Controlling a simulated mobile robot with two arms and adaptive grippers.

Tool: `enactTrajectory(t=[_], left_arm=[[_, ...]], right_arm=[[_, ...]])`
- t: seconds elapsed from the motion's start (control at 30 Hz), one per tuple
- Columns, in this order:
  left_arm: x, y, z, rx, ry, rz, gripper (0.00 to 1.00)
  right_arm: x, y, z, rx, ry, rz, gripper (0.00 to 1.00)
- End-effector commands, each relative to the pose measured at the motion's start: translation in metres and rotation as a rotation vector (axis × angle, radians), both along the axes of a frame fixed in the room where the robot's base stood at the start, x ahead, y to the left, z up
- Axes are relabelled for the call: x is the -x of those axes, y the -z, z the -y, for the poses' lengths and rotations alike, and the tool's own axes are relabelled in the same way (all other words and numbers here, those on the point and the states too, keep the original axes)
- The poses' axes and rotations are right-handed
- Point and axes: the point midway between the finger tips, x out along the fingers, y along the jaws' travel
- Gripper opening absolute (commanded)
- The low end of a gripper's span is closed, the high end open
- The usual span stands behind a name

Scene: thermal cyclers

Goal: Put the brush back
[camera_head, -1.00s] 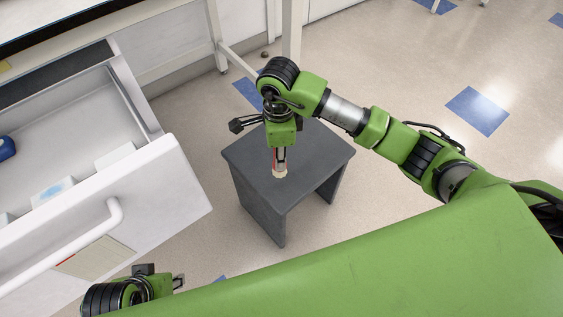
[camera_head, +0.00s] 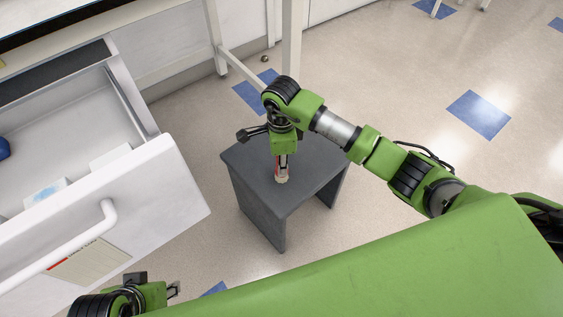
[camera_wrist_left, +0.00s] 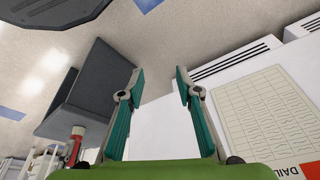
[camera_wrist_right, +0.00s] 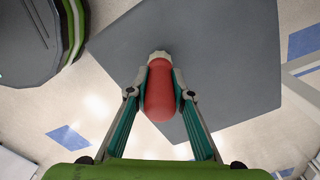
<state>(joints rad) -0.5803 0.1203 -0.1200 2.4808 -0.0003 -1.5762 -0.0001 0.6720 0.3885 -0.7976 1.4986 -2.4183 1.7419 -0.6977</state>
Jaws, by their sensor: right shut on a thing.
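The brush has a red handle (camera_wrist_right: 160,92) and a pale tip (camera_wrist_right: 160,57). My right gripper (camera_wrist_right: 161,88) is shut on the red handle. In the head view the right gripper (camera_head: 282,168) points down over the dark grey stool, with the brush's pale end (camera_head: 282,180) lowest. I cannot tell whether that end touches the stool top. My left gripper (camera_wrist_left: 158,75) is open and empty, beside the white drawer front; in the head view it shows at the lower left (camera_head: 175,290).
The grey stool (camera_head: 318,165) stands on the floor. An open white drawer (camera_head: 150,200) is at left, with a blue item (camera_head: 3,148) and a white box with a blue mark (camera_head: 45,192) inside. A white table leg (camera_head: 293,40) stands behind the stool.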

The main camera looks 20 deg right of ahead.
Motion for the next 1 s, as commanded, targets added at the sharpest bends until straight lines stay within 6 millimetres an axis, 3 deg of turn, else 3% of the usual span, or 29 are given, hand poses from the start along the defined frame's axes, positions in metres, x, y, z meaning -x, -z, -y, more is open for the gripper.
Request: enactTrajectory(t=[0.03,0.07,0.1,0.57,0.9,1.0], left_arm=[[-0.001,0.002,0.0,0.001,0.0,0.005,0.32],[-0.002,0.001,0.001,0.001,0.0,0.008,0.32],[-0.002,0.0,0.001,0.002,0.0,0.01,0.32],[0.001,-0.003,0.0,0.0,0.0,-0.004,0.32],[-0.001,-0.018,0.0,0.001,0.0,0.002,0.32],[-0.005,0.002,0.001,0.0,0.0,-0.015,0.32]], right_arm=[[0.0,0.002,0.0,0.001,0.0,0.0,0.0],[0.0,0.002,0.0,0.001,0.0,0.0,0.26],[0.0,0.001,0.0,0.0,0.0,0.0,0.37],[-0.001,-0.007,0.0,-0.001,0.001,0.002,0.38],[-0.001,-0.077,0.001,0.002,0.0,0.005,0.38],[-0.001,-0.095,0.0,0.001,0.001,0.004,0.38]])
